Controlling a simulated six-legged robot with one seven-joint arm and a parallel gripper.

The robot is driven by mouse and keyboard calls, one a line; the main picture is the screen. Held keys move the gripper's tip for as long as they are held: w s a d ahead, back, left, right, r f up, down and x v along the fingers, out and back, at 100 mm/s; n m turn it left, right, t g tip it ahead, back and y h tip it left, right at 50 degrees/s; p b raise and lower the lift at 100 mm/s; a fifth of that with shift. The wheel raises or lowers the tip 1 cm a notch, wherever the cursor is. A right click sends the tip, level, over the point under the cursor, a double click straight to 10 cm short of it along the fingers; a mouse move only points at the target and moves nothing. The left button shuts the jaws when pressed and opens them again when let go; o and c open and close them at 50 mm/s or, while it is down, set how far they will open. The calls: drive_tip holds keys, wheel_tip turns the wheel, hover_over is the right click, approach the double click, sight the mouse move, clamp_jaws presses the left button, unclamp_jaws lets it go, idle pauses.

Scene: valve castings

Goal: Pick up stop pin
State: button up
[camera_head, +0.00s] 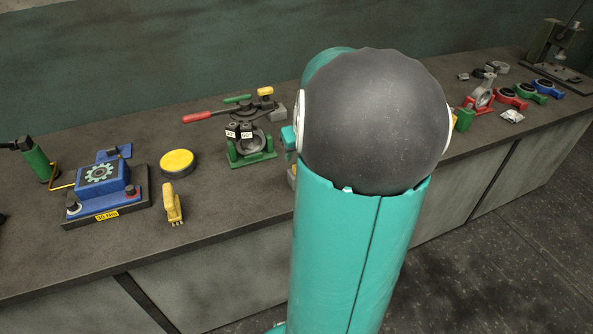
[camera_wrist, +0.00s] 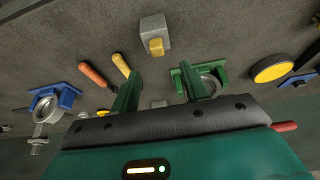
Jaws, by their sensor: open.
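My gripper (camera_wrist: 162,86) shows in the wrist view, its two green fingers spread apart with nothing held between them. I cannot tell for certain which thing is the stop pin. A grey block with a yellow piece at its front (camera_wrist: 155,36) lies beyond the fingertips, near the top middle. A small pale piece (camera_wrist: 158,104) shows between the fingers, partly hidden by the gripper body. In the head view my own arm hides the gripper and the bench behind it.
A green fixture with a metal ring (camera_wrist: 207,79) is close to the right finger. An orange handle (camera_wrist: 92,74) and a yellow handle (camera_wrist: 121,65) lie left. A yellow disc (camera_head: 177,162) and a blue device (camera_head: 102,178) are on the bench (camera_head: 230,205). Colored rings (camera_head: 512,98) stand right.

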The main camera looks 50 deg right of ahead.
drive_tip(key=x, duration=0.6)
drive_tip(key=shift+s+d, duration=0.1)
drive_tip(key=shift+s, duration=0.1)
clamp_jaws()
